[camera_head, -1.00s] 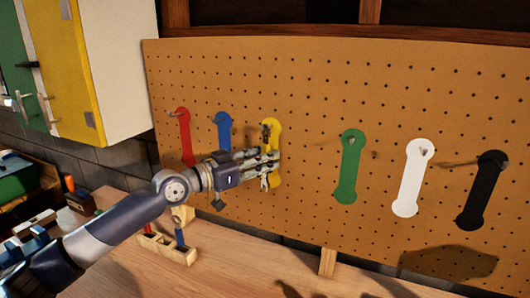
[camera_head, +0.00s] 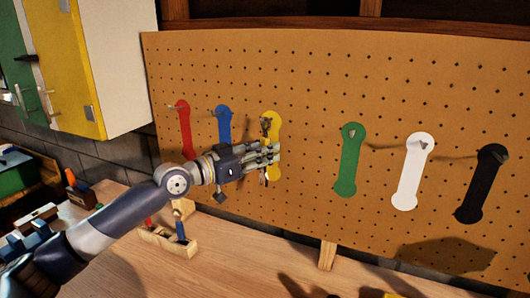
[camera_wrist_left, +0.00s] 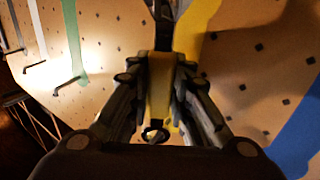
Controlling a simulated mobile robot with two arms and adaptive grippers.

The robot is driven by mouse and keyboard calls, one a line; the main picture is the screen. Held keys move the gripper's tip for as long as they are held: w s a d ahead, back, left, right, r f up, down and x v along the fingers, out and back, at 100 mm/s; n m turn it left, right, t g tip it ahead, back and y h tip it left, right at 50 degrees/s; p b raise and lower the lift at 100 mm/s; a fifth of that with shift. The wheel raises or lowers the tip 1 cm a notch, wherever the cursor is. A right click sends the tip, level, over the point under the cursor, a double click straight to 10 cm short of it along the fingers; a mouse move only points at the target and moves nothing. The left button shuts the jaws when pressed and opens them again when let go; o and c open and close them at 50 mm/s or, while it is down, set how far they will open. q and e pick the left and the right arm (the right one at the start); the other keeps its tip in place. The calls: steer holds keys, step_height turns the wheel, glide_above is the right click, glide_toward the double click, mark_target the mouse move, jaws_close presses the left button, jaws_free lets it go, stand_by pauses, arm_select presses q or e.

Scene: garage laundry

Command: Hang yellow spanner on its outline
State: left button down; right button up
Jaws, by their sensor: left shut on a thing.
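The yellow outline (camera_head: 275,118) is on the pegboard, third from the left, after the red and blue ones. My left gripper (camera_head: 268,157) is in front of it, shut on the yellow spanner (camera_head: 266,126). The spanner is roughly upright, with its metal top end near the outline's upper part. The fingers hide its middle. In the left wrist view, the spanner (camera_wrist_left: 160,88) is between the fingers, with the yellow outline (camera_wrist_left: 198,28) behind. I cannot tell whether the spanner touches the peg. My right gripper is not in view.
Red (camera_head: 183,128), blue (camera_head: 224,124), green (camera_head: 348,160), white (camera_head: 412,172) and black (camera_head: 482,184) outlines with pegs share the pegboard (camera_head: 315,90). A wooden tool holder (camera_head: 168,241) stands on the bench below my left arm. A yellow cabinet (camera_head: 66,62) is at the left.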

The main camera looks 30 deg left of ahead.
arm_select(q)
steer(key=c, duration=1.4)
jaws_free()
steer(key=shift+s+a, duration=0.1)
steer(key=v, duration=1.1)
steer(key=shift+s, duration=0.4)
steer(key=shift+a, duration=0.1)
